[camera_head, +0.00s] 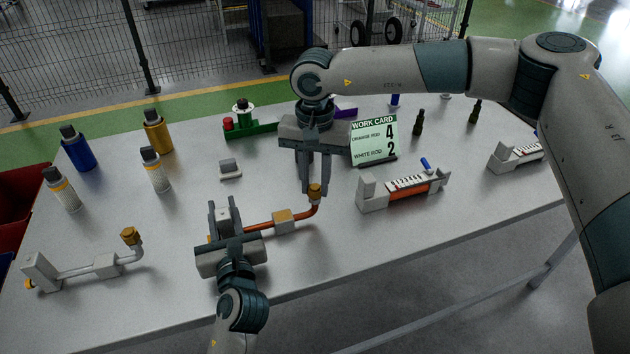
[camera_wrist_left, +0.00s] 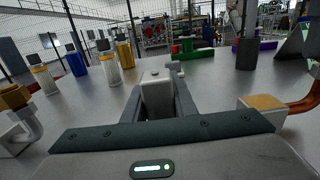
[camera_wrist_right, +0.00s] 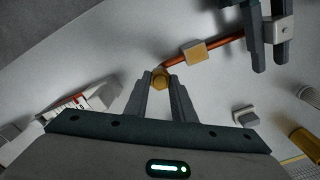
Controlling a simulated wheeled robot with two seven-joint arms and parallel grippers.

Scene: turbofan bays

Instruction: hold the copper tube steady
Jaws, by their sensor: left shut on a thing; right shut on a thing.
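The copper tube (camera_head: 262,224) runs from a grey end block (camera_head: 223,224) through a tan-topped clamp block (camera_head: 284,221) and bends up to a brass nut (camera_head: 315,191). My left gripper (camera_head: 224,207) is shut on the grey end block, which stands between its fingers in the left wrist view (camera_wrist_left: 157,92). My right gripper (camera_head: 315,188) comes down from above and is shut on the brass nut, which shows between its fingertips in the right wrist view (camera_wrist_right: 160,78). The tube also shows in the right wrist view (camera_wrist_right: 228,43).
A similar grey tube fixture (camera_head: 75,271) stands at the left. A gauge block (camera_head: 403,190) with an orange rod stands to the right, and another (camera_head: 515,156) beyond it. A work card (camera_head: 374,140) stands behind. Several bottles (camera_head: 157,131) stand at the back left.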

